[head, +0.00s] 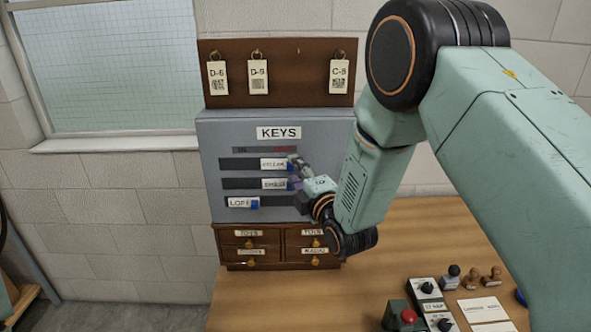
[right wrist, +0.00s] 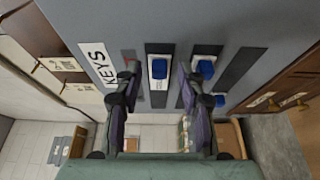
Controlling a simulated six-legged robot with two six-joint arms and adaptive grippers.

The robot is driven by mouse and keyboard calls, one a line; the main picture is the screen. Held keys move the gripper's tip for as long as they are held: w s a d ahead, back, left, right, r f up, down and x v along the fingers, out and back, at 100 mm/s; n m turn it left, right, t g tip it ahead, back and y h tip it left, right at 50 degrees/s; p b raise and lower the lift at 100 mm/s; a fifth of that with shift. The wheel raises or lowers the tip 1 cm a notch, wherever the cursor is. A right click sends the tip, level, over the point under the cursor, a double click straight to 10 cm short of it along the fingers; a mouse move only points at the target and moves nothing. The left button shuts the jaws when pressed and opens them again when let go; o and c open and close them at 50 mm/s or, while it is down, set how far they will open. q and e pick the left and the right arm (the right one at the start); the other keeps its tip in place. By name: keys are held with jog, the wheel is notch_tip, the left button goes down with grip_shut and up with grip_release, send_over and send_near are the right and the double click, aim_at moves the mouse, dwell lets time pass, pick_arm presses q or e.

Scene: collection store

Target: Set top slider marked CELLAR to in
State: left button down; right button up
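The grey key box (head: 277,115) marked KEYS has three slots with sliders. The top slider, CELLAR (head: 273,164), has a white label and blue knob and sits at the right end of its slot, under the red word at the right. My right gripper (head: 295,170) is at this right end and partly hides the knob. In the right wrist view, the open fingers (right wrist: 158,72) lie on either side of the CELLAR slider's blue knob (right wrist: 159,68), with gaps showing; contact cannot be seen. My left gripper is not in view.
The middle slider (head: 274,184) is also at the right; the LOFT slider (head: 242,203) is at the left. Above hangs a brown key board (head: 279,86) with tags. Small drawers (head: 253,251) sit below. Control boxes (head: 424,291) and stamps stand on the wooden table (head: 300,295).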

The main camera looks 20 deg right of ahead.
jog(key=shift+w+a, duration=0.1)
jog(key=shift+w, duration=0.3)
jog(key=shift+a, duration=0.1)
jog(key=shift+s+a, duration=0.1)
jog(key=shift+r, duration=0.1)
jog(key=shift+c, duration=0.2)
jog(key=shift+d, duration=0.2)
jog(key=c, duration=0.4)
jog(key=shift+a, duration=0.15)
grip_shut()
